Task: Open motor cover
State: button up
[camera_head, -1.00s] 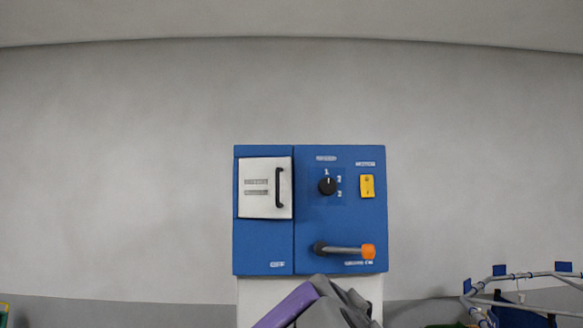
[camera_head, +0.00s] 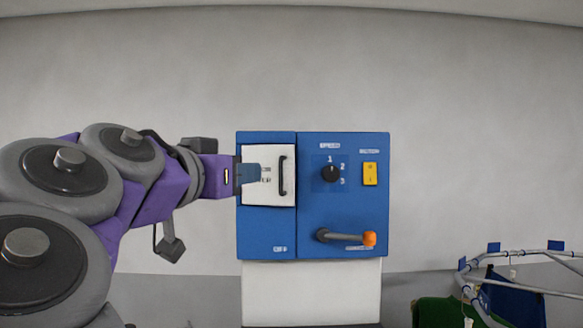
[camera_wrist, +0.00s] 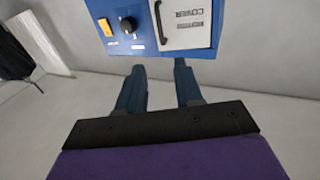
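The motor cover (camera_head: 258,191) is a white panel on the left side of a blue control box (camera_head: 265,229). It looks closed, flush in its frame. A black vertical bar handle (camera_head: 283,176) is on its right side. My gripper (camera_head: 253,174) reaches in from the left, its fingers overlapping the cover's left part in the head view, left of the handle. In the wrist view the picture is turned over; my gripper (camera_wrist: 159,70) has its two blue fingers apart with nothing between them. The cover (camera_wrist: 187,28) and its handle (camera_wrist: 160,22) lie beyond the fingertips.
A black rotary knob (camera_head: 331,174), a yellow switch (camera_head: 370,174) and a lever with an orange end (camera_head: 369,239) are on the box's right half. A rail rack (camera_head: 530,252) with a green bin stands at the lower right. The wall behind is bare.

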aim_at(280, 170)
jog(key=p+x, duration=0.4)
jog(key=x, duration=1)
jog(key=shift+w, duration=0.4)
jog(key=shift+a, duration=0.2)
jog(key=shift+f, duration=0.1)
jog(key=shift+c, duration=0.4)
jog(key=shift+d, duration=0.25)
grip_shut()
